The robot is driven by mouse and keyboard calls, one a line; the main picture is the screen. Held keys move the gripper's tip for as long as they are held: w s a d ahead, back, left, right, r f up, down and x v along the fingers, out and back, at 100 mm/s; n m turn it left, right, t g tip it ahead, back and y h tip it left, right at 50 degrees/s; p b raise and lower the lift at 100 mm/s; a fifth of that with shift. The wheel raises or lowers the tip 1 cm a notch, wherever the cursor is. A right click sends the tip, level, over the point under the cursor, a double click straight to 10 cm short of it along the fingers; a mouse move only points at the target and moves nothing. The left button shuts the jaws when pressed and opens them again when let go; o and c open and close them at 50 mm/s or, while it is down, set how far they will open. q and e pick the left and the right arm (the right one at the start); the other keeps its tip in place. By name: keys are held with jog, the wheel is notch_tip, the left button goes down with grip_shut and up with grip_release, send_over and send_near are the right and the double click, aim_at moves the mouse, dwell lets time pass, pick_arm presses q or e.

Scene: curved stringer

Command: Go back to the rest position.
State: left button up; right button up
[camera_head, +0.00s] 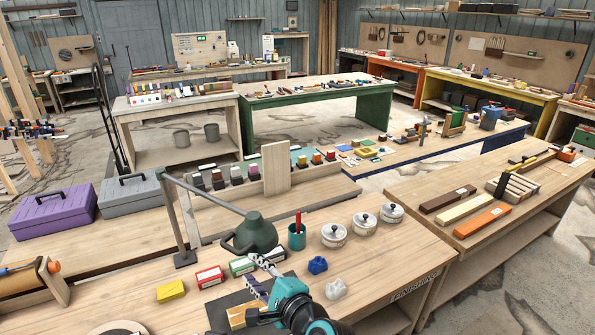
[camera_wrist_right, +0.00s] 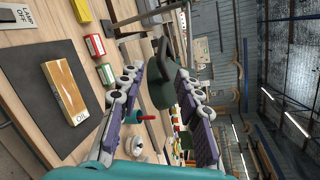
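My right gripper (camera_head: 256,271) is over the front bench, its teal wrist coming in from the bottom edge. In the right wrist view its two fingers (camera_wrist_right: 163,80) are spread apart with nothing between them. A wooden block marked OIL (camera_wrist_right: 67,90) lies on a dark mat (camera_wrist_right: 38,65), clear of the fingers. In the head view the block (camera_head: 240,316) is partly hidden by my gripper. My left gripper is not in view.
A green desk lamp (camera_head: 255,232) stands just beyond my right gripper. Around it are a teal cup with a red item (camera_head: 297,238), lidded white jars (camera_head: 334,236), a blue lump (camera_head: 317,265), small boxes (camera_head: 209,277) and a yellow block (camera_head: 171,291). The bench's right front is fairly clear.

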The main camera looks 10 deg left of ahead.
jog(key=s+d+f+n+g+h+b, duration=0.1)
jog(key=s+d+f+n+h+b, duration=0.1)
jog(key=d, duration=0.8)
jog(key=s+d+f+n+g+h+b, duration=0.1)
jog(key=s+d+f+n+h+b, duration=0.1)
jog(key=s+d+f+n+h, duration=0.3)
jog(key=s+d+f+n+g+h+b, duration=0.2)
jog(key=s+d+f+n, duration=0.3)
jog(key=d, duration=1.2)
notch_tip(320, 180, down, 5)
jog(key=n+h, duration=0.1)
jog(key=n, duration=0.2)
jog(key=shift+s+d+h, duration=0.25)
jog(key=shift+s+h, duration=0.05)
jog(key=shift+w+a, duration=0.1)
jog(key=shift+a, duration=0.05)
